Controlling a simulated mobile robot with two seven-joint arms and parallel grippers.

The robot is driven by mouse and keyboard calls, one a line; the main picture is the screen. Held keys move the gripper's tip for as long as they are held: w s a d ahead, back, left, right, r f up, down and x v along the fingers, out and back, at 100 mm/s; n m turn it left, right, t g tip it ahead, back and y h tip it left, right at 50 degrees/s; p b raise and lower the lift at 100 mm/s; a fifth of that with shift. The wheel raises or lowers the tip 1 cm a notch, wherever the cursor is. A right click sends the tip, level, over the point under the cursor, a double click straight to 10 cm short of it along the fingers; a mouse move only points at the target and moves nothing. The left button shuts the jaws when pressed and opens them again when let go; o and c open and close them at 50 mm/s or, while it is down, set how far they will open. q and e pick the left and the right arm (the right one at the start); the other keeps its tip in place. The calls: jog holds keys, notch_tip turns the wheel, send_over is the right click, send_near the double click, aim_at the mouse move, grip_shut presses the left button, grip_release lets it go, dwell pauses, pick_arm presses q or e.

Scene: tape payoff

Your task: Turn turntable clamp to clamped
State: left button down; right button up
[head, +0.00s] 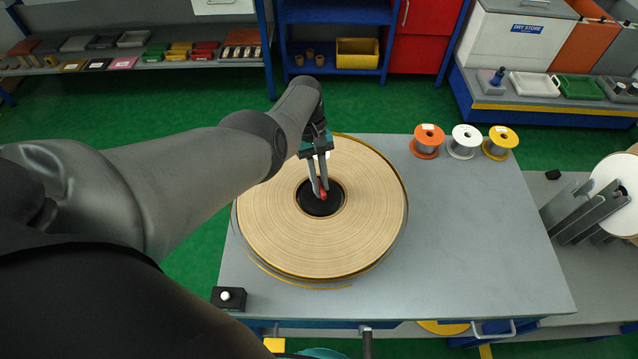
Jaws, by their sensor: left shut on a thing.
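The turntable carries a large tan tape roll (285,230) that lies flat on the grey table, with thin yellow and dark edges showing around it. A dark hub (316,208) fills the hole in the roll's middle. A small red clamp part (323,195) shows at the hub. My left gripper (321,192) reaches down over the roll from above, its fingers shut on the red clamp part. The fingers hide some of the clamp, so I cannot tell which way it is set. My right gripper is not in view.
Orange (427,141), white (465,141) and yellow (500,142) spools stand at the table's back right. A small black box with a white button (228,297) sits at its front left corner. The table's right half (480,235) is clear.

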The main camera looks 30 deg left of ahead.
pick_arm(q)
jog(key=shift+d+f+m+g+y+b, duration=0.1)
jog(key=shift+m+g+y+b, duration=0.35)
jog(key=shift+m, duration=0.7)
jog(key=shift+m+g+y+b, duration=0.2)
jog(key=shift+m+b, duration=0.3)
jog(key=shift+m, duration=0.65)
jog(key=c, duration=0.9)
grip_release()
jog(key=shift+b+v, duration=0.65)
jog(key=shift+v, duration=7)
